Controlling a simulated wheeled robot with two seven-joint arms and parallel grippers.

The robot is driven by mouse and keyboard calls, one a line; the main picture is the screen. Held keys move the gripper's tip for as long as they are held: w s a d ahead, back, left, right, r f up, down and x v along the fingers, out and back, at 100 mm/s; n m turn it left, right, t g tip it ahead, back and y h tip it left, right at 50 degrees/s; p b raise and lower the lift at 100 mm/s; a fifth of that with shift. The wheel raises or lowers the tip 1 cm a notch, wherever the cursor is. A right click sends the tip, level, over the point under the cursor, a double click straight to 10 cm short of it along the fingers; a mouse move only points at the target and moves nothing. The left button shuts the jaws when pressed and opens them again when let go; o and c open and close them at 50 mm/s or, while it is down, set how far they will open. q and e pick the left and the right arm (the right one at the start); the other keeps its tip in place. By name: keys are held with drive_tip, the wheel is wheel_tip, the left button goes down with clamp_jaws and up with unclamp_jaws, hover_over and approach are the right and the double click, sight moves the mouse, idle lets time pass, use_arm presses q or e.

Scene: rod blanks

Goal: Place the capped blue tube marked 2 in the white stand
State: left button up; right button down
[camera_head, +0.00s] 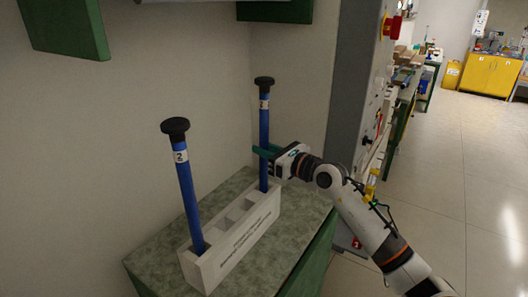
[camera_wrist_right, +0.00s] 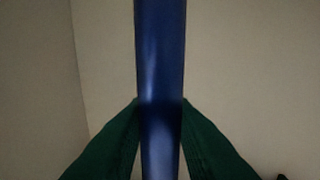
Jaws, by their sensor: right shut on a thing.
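The capped blue tube marked 2 (camera_head: 188,190) stands in the near-left end slot of the white stand (camera_head: 232,253), its black cap on top, leaning slightly in the picture. A second blue tube (camera_head: 264,130) with a black cap stands nearly upright at the stand's far end, its lower end appearing to be in the end slot; its label is too small to read. My right gripper (camera_head: 264,153) is shut on this second tube about midway up. In the right wrist view the green fingers close around the blue tube (camera_wrist_right: 160,70). My left gripper is not in view.
The stand sits on a green-grey speckled table (camera_head: 287,229), with empty slots between the tubes. Walls rise close behind and to the left. A grey post (camera_head: 347,80) stands to the right of the table. Open floor (camera_head: 455,180) lies further right.

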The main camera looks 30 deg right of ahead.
drive_tip(key=shift+w+f, duration=0.2)
drive_tip(key=shift+f, duration=0.3)
drive_tip(key=shift+f, duration=0.15)
drive_tip(key=c, duration=1.3)
unclamp_jaws()
drive_tip(key=shift+o, duration=0.2)
